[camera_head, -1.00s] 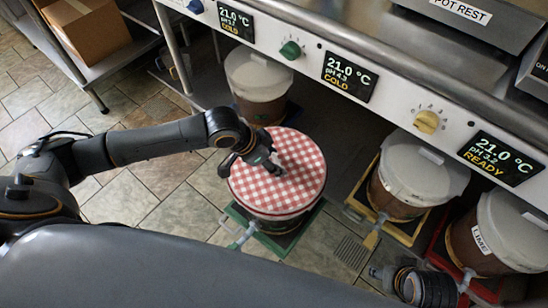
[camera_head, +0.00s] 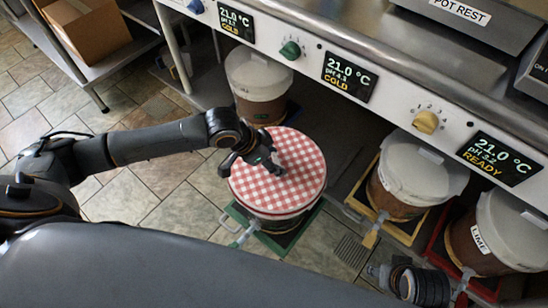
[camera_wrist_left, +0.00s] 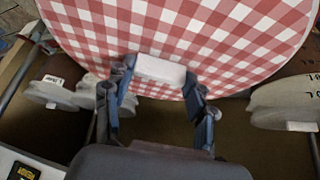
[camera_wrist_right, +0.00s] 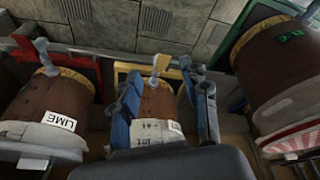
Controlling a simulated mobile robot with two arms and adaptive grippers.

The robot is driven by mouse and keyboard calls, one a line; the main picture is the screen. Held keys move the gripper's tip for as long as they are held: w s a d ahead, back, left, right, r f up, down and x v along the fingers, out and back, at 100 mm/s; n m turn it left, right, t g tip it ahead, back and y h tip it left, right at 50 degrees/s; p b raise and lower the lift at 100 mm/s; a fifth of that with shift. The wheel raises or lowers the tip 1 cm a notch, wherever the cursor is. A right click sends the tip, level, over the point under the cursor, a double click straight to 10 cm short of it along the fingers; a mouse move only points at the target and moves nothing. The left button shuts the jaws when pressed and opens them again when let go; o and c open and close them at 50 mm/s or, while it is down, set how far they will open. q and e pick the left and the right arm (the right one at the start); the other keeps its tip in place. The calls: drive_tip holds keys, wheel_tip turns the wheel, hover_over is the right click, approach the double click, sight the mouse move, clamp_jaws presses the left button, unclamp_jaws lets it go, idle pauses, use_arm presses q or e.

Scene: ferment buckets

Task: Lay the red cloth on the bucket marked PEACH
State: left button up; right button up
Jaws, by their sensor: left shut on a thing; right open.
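The red-and-white checked cloth (camera_head: 255,185) looks like a round cover on top of the bucket that stands on the green tray. I cannot tell whether this grip belongs to the cloth or a lid. My right gripper (camera_head: 376,271) is open and empty low at the right, and shows in the right wrist view (camera_wrist_right: 161,72). No label reading PEACH is legible.
A white-lidded bucket (camera_head: 258,85) stands behind the cloth. Another (camera_head: 395,195) stands on a yellow tray (camera_head: 413,238). The LIME bucket (camera_head: 470,245) is on a red tray (camera_head: 440,245). The counter front (camera_head: 400,100) overhangs them. Tiled floor (camera_head: 140,200) is open at the left.

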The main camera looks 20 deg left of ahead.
use_arm(q)
drive_tip(key=shift+f, duration=0.15)
idle(0.3)
drive_tip(key=shift+f, duration=0.35)
use_arm(e)
drive_tip(key=shift+w+f, duration=0.1)
drive_tip(key=shift+f, duration=0.6)
drive_tip(key=shift+w+a+r, duration=0.1)
use_arm(q)
drive_tip(key=shift+f+p, duration=0.1)
drive_tip(key=shift+p, duration=0.25)
use_arm(e)
drive_tip(key=shift+s+f, duration=0.25)
drive_tip(key=shift+f, duration=0.35)
drive_tip(key=shift+f, duration=0.25)
drive_tip(key=shift+f, duration=0.4)
